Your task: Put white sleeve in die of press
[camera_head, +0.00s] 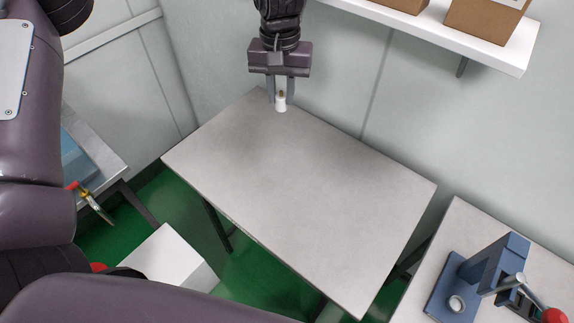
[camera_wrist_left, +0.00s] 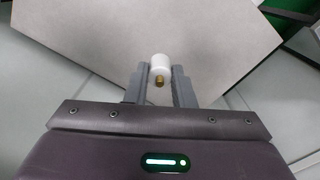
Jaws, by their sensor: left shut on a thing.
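The white sleeve (camera_head: 281,105) is a small white cylinder with a brass-coloured piece at one end. My left gripper (camera_head: 280,98) is shut on it, over the far corner of the bare grey table. The left wrist view shows the sleeve (camera_wrist_left: 160,62) between the two grey fingertips of the left gripper (camera_wrist_left: 160,72), with the brass piece toward the palm. The blue press (camera_head: 487,268) stands on another table at the lower right, well away from the sleeve. Its die (camera_head: 457,303) is a small pale ring on the press base. My right gripper is out of view.
The middle table (camera_head: 300,190) is clear. A white shelf (camera_head: 480,48) with cardboard boxes (camera_head: 487,18) hangs on the back wall. The press lever ends in a red knob (camera_head: 554,315). A gap separates the two tables. A left-hand bench (camera_head: 98,165) holds a blue item.

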